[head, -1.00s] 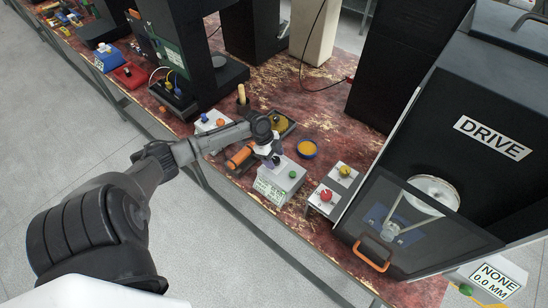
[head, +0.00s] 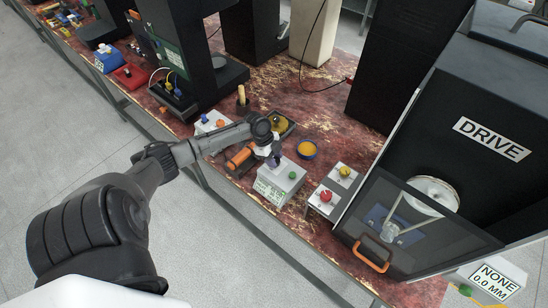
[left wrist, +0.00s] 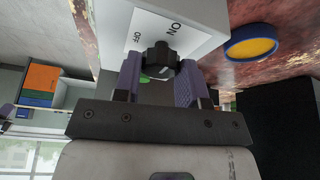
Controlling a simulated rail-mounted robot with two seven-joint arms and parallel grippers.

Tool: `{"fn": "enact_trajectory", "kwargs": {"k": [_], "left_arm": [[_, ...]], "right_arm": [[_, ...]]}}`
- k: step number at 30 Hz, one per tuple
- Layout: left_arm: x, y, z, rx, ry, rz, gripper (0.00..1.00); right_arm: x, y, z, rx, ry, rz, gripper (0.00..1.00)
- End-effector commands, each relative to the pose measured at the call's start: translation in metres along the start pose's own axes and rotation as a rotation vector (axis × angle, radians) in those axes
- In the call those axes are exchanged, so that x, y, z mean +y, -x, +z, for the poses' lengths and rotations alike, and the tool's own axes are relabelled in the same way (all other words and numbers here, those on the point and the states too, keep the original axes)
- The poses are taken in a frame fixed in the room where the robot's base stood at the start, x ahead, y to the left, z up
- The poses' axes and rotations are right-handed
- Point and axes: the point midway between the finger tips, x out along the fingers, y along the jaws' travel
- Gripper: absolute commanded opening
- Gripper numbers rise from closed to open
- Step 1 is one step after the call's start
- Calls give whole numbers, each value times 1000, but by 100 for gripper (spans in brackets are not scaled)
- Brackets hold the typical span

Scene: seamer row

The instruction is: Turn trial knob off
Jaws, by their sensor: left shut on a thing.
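The light grey trial box (head: 283,181) stands near the front edge of the worn red bench, with a green button (head: 292,175) on top. In the left wrist view its white plate (left wrist: 166,32) reads OFF at left and ON at right. A black knob (left wrist: 160,54) stands out from the box by this plate. My left gripper (head: 273,161) is at the box's left end. In the left wrist view its purple fingers (left wrist: 160,72) are shut on the knob, one on each side. I cannot tell which mark the knob points to. My right gripper is out of view.
A yellow-topped round tin (head: 307,149) is behind the box. To the right are a red button (head: 326,196) on a grey box and the black DRIVE machine with its clear guard (head: 400,240). An orange cylinder (head: 240,156) lies close left of my gripper.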

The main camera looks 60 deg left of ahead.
Motion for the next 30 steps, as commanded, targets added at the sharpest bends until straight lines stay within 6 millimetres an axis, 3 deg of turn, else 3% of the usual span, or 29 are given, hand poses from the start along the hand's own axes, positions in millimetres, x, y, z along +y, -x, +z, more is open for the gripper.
{"fn": "enact_trajectory", "kwargs": {"k": [8, 30], "left_arm": [[2, 6, -2, 1, 121, -46, 14], [6, 6, -6, 1, 759, -311, 14]], "right_arm": [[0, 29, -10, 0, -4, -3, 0], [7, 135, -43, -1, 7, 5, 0]]}}
